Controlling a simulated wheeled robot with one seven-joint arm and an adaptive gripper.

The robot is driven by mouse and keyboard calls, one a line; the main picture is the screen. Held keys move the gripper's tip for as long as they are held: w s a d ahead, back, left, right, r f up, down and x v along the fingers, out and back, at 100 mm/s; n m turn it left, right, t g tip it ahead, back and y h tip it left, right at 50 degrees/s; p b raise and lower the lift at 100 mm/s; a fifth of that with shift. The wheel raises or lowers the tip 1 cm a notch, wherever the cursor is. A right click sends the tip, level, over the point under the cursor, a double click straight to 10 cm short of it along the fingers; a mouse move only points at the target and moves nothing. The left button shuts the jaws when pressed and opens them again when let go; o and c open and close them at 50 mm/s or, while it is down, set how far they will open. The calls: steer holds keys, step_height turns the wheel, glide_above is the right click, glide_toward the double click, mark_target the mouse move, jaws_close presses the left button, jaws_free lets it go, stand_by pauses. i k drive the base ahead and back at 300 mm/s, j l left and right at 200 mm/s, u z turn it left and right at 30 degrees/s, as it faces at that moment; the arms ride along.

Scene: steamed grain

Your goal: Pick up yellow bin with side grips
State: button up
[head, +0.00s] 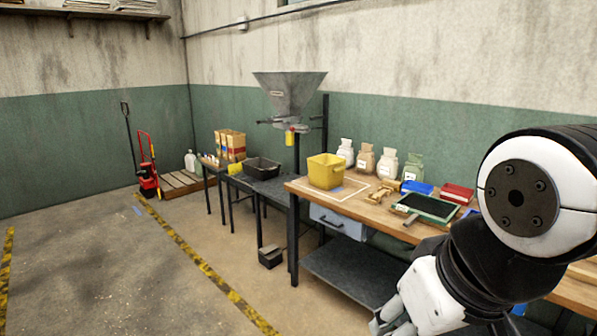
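The yellow bin (325,172) stands upright near the left end of the wooden workbench (365,212), inside a pale outlined area. It has a rim around its open top; I cannot make out its side grips clearly at this size. My arm fills the lower right of the head view. Part of what looks like my gripper (392,318) shows at the bottom edge, well apart from the bin and in front of the bench. Its fingertips are cut off or hidden, so I cannot tell whether it is open.
Several small sacks (365,158) stand behind and right of the bin. A wooden item (381,193), a dark tablet-like tray (428,207) and a red box (457,193) lie farther right. Floor at left is clear.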

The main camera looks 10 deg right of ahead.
mark_target(326, 170)
steer(key=z, duration=0.35)
steer(key=i+j, duration=0.25)
steer(key=i, duration=0.85)
steer(key=i+j+u, duration=0.1)
steer(key=i, duration=1)
steer(key=i+j, duration=0.25)
steer(key=i, duration=0.85)
steer(key=j+u, duration=0.05)
